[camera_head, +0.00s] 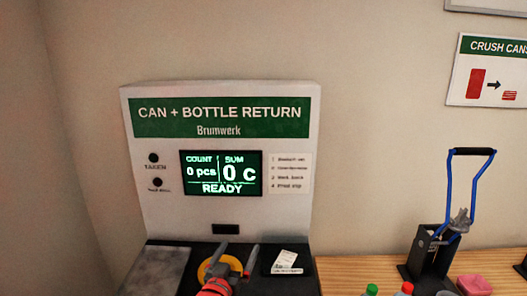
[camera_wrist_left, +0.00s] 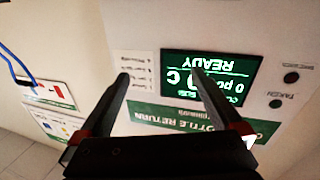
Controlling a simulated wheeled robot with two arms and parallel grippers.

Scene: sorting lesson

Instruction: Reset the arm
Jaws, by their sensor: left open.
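My left gripper (camera_head: 238,250) is at the bottom of the head view, in front of the return machine (camera_head: 136,135) and over its dark counter. In the left wrist view its two fingers (camera_wrist_left: 160,77) stand wide apart with nothing between them. The wrist view shows the machine's front upside down beyond the fingers. The machine's screen (camera_head: 221,188) reads 0 pcs, 0 c and READY. I do not see my right gripper.
A slip of paper (camera_head: 287,262) lies on the counter right of the gripper. On the wooden table (camera_head: 345,270) at right stand a can crusher with a blue handle (camera_head: 450,190), bottles with green (camera_head: 372,289) and red (camera_head: 407,287) caps, and a pink block (camera_head: 474,285).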

